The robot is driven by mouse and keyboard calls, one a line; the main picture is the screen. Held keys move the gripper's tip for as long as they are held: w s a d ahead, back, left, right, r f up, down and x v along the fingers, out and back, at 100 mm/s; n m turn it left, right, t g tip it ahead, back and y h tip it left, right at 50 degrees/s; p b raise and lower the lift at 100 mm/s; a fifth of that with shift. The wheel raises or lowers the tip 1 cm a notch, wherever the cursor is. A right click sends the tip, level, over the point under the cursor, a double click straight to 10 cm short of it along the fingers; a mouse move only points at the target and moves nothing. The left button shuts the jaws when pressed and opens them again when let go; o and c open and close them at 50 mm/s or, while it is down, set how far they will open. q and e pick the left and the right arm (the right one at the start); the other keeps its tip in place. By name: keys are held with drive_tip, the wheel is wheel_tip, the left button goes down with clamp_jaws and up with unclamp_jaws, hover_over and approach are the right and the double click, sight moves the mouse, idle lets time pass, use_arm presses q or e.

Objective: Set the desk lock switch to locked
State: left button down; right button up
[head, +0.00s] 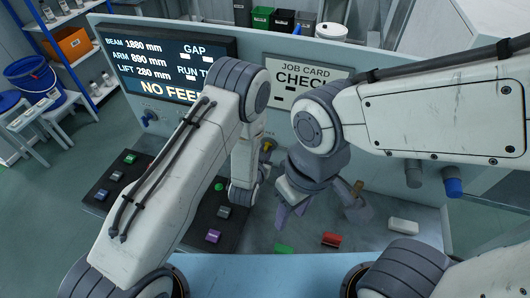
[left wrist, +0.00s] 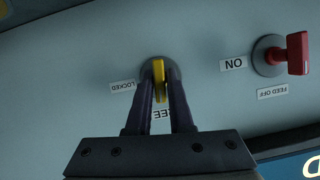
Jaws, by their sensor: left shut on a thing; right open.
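The yellow lock switch (left wrist: 159,72) is on the panel in the left wrist view, with a LOCKED label (left wrist: 123,87) to its left. A second label below it, ending in "EE", is partly hidden by my fingers. The lever points down in the picture, toward that label. My left gripper (left wrist: 160,92) is shut on the lever, one finger on each side. In the head view the yellow switch (head: 267,145) shows just beside my left wrist; the fingertips there are hard to make out. My right gripper (head: 291,208) is open and empty above the desk.
A red switch (left wrist: 296,54) with ON and FEED OFF labels is close to the right of the lock switch. A black button panel (head: 216,222) lies at the left.

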use_arm(q)
drive_tip(key=shift+d+f+m+t+y+b, duration=0.15)
drive_tip(key=shift+m+t+y+b, duration=0.15)
drive_tip(key=shift+m+y+b, duration=0.65)
drive_tip(key=m+t+y+b, duration=0.1)
drive_tip(key=m+b, duration=0.2)
drive_tip(key=shift+f+m+y, duration=0.1)
drive_tip(key=shift+m+y, duration=0.15)
drive_tip(key=m+t+y+b, duration=0.1)
drive_tip(key=m+b, duration=0.2)
drive_tip(key=shift+d+t, duration=0.1)
drive_tip(key=shift+t, duration=0.2)
drive_tip(key=shift+m+t+b, duration=0.8)
drive_tip(key=shift+m+b, duration=0.15)
drive_tip(key=shift+m, duration=1.05)
drive_tip(key=c, duration=0.9)
unclamp_jaws()
